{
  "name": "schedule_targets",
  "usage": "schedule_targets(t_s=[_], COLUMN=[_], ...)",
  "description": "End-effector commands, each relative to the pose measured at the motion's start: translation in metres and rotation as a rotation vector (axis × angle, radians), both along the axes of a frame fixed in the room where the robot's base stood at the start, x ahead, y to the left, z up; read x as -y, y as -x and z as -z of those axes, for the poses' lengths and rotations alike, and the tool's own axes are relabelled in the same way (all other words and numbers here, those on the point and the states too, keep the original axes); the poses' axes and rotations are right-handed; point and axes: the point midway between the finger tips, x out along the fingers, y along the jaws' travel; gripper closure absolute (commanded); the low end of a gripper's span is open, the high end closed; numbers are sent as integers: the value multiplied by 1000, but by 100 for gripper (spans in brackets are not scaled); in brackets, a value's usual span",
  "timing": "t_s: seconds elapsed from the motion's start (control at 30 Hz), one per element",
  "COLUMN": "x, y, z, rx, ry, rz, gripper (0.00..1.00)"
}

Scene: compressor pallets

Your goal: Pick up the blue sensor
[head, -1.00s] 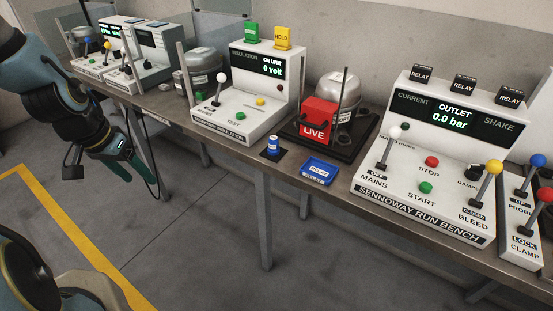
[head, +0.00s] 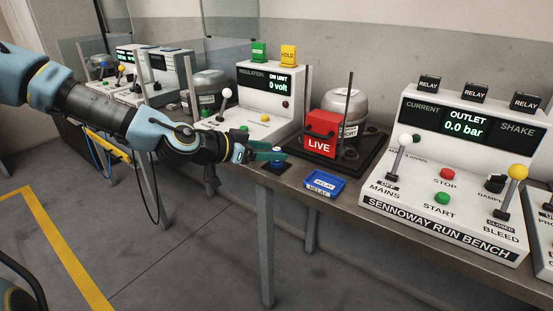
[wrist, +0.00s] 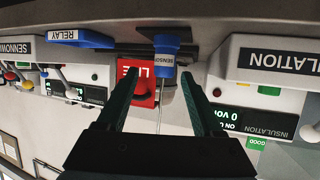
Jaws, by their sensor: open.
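The blue sensor (wrist: 165,45) is a small upright blue cylinder with a white label. In the upside-down wrist view it appears between the tips of my gripper (wrist: 160,76), or just beyond them; I cannot tell exactly. The fingers are spread and there is a gap on both sides of the sensor. In the head view my gripper (head: 270,155) reaches in from the left, low over the bench. Its green fingers hide much of the sensor (head: 277,163), which stands on a small dark pad (head: 275,169) near the front edge.
A blue relay tray (head: 323,187) lies to the right of the pad. A red LIVE box (head: 321,138) and a compressor (head: 342,103) on a black base stand behind. The insulation tester (head: 262,108) is behind on the left, the run bench (head: 450,190) at right.

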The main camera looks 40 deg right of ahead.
Motion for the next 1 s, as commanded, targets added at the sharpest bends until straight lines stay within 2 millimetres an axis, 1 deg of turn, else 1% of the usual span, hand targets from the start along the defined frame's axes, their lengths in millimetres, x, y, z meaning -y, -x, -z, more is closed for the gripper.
schedule_targets(t_s=[0.17, 0.4, 0.5, 0.77, 0.87, 1.0], x=[11, 41, 49, 52, 52, 52], y=[0, -2, -3, -3, -3, -3], z=[5, 20, 25, 27, 27, 27], rx=[-3, -3, -2, -1, -1, -1], ry=[-1, -1, -2, -3, -3, -3], rz=[1, 1, -1, 0, 0, 0], gripper=[32, 32, 32, 32, 41, 56])
